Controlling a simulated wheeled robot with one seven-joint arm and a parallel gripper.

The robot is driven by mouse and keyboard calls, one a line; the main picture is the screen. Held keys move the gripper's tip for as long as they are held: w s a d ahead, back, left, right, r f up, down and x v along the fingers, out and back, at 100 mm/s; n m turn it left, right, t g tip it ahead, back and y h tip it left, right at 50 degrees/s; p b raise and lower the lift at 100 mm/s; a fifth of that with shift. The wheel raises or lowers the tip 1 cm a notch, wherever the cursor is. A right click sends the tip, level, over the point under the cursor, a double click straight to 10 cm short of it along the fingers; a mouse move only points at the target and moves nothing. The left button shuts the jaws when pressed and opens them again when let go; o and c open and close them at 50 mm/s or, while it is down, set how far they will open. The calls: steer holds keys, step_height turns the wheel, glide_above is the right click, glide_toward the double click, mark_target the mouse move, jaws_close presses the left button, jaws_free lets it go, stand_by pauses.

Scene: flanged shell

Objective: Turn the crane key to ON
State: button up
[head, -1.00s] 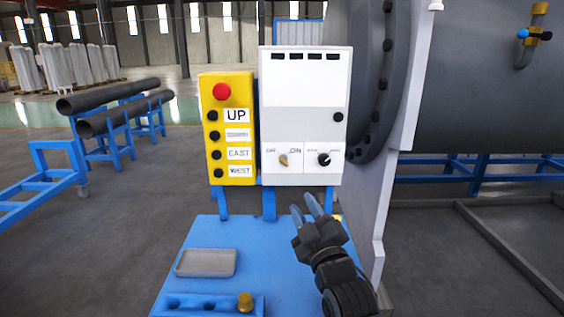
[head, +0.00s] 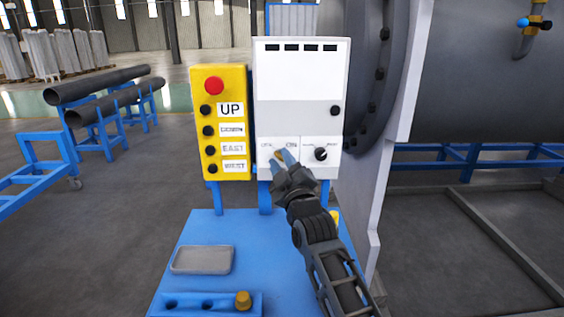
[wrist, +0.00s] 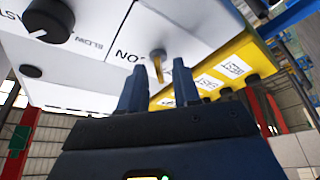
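The crane key (wrist: 158,68) is a small brass key in a round lock on the white control box (head: 298,72). The OFF and ON labels are beside it, partly covered by my fingers in the head view. My gripper (head: 281,156) is at the lower left of the box's front, its blue fingers pointing at the key. In the wrist view my gripper (wrist: 158,82) has its two fingers apart, with the key lined up in the gap near their tips. I see no finger pressed on the key. Its exact turn is hard to read.
A black knob (head: 320,154) sits right of the key. A yellow pendant (head: 221,125) with a red button and UP, EAST and WEST labels hangs on the left. Below is a blue stand (head: 205,226) with a grey tray (head: 202,260). A large flanged shell (head: 455,80) stands right.

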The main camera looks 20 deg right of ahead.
jaws_close()
steer(key=shift+f+m+b, duration=0.15)
steer(key=shift+m+b, duration=0.2)
steer(key=shift+m, duration=0.05)
steer(key=m+g+h+b, duration=0.1)
steer(key=m+h, duration=0.2)
steer(key=m, duration=0.5)
steer(key=m+g+h+b, duration=0.1)
steer(key=m+h, duration=0.3)
steer(key=m, duration=0.4)
steer(key=a+m+g+h, duration=0.1)
steer(key=m+h, duration=0.3)
steer(key=m, duration=0.4)
steer(key=shift+w+g+b, duration=0.15)
steer(key=shift+g+b, duration=0.15)
steer(key=shift+b, duration=0.1)
steer(key=shift+m, duration=0.4)
